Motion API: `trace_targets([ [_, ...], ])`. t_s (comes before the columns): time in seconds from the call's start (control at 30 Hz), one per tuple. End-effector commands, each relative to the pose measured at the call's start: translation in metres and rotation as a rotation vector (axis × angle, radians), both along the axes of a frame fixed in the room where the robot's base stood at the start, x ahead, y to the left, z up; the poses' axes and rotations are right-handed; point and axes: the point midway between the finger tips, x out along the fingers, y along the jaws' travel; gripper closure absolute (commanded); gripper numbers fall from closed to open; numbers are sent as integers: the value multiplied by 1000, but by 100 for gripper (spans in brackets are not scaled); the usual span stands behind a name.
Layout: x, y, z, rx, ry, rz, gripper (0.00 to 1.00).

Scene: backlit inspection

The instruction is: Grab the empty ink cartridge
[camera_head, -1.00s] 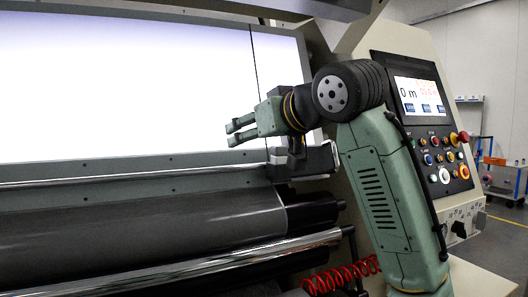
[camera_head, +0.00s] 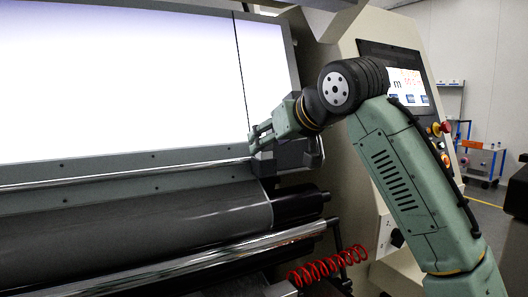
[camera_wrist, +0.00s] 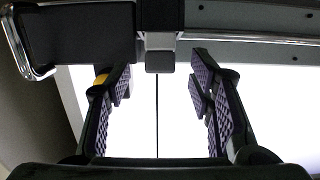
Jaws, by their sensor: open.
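My gripper (camera_head: 256,137) is in front of the lower right part of the lit panel, pointing left and slightly down in the head view. In the wrist view my gripper (camera_wrist: 162,75) has its two purple-padded fingers wide apart, with nothing held. A dark block (camera_head: 291,155) sits on the rail just below my gripper. In the wrist view a small grey block (camera_wrist: 159,60) hangs ahead, between the fingertips in the picture and apart from both. A larger dark box (camera_wrist: 85,35) is left of it. I cannot tell for certain which part is the ink cartridge.
The bright panel (camera_head: 110,80) fills the left, with a thin dark vertical line down it. Rollers (camera_head: 130,235) and a chrome bar lie below. A red coiled hose (camera_head: 328,267) hangs lower right. A control console (camera_head: 402,85) stands behind my arm.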

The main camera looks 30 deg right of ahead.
Motion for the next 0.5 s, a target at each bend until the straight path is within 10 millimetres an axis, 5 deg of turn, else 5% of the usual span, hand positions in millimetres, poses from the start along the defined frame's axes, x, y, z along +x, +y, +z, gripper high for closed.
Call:
trace_targets([
  [0.2, 20, -1, -8, 0, -1, 1, 52],
  [0.5, 20, -1, -10, 0, -1, 1, 57],
])
